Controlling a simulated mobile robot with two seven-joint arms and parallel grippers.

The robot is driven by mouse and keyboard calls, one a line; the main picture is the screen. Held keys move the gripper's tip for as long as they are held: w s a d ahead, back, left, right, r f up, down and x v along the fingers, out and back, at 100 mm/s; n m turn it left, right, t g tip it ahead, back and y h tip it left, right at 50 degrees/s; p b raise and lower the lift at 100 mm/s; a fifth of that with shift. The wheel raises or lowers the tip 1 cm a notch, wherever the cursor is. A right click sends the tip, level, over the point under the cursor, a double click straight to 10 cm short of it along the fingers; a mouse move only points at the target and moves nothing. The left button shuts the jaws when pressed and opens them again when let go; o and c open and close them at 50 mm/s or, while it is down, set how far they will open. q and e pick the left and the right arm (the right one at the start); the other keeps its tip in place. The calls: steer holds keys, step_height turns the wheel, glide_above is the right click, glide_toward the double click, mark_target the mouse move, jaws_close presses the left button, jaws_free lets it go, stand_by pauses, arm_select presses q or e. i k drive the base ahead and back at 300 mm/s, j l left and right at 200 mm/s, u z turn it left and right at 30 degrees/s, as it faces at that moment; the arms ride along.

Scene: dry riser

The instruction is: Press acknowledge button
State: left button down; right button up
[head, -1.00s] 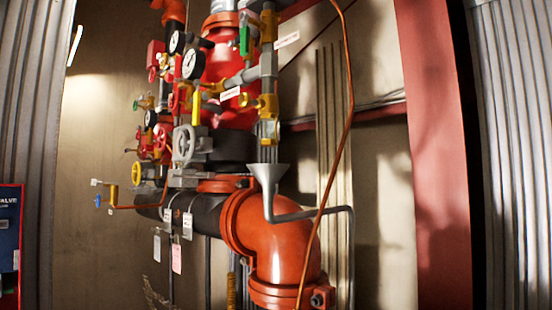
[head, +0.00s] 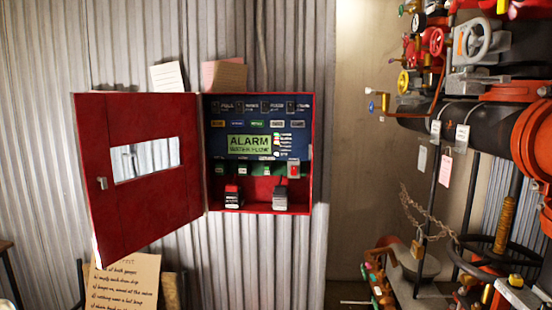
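A red alarm panel box (head: 308,190) is fixed to the corrugated wall, with its red door (head: 150,206) swung open to the left. Inside is a dark blue face with an "ALARM" label (head: 250,142), rows of small switches and coloured tags, and a small red and grey unit (head: 293,169) at the right. Two dark and light blocks stand on the box floor, one at the left (head: 232,196) and one at the right (head: 280,198). The lettering is too small to tell which part is the acknowledge button. Neither gripper is in view.
A cardboard sign (head: 125,283) stands below the door. Papers (head: 168,77) stick up above the box. Space in front of the panel looks clear.

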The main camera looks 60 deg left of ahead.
mark_target(214, 123)
steer(key=u, duration=1.8)
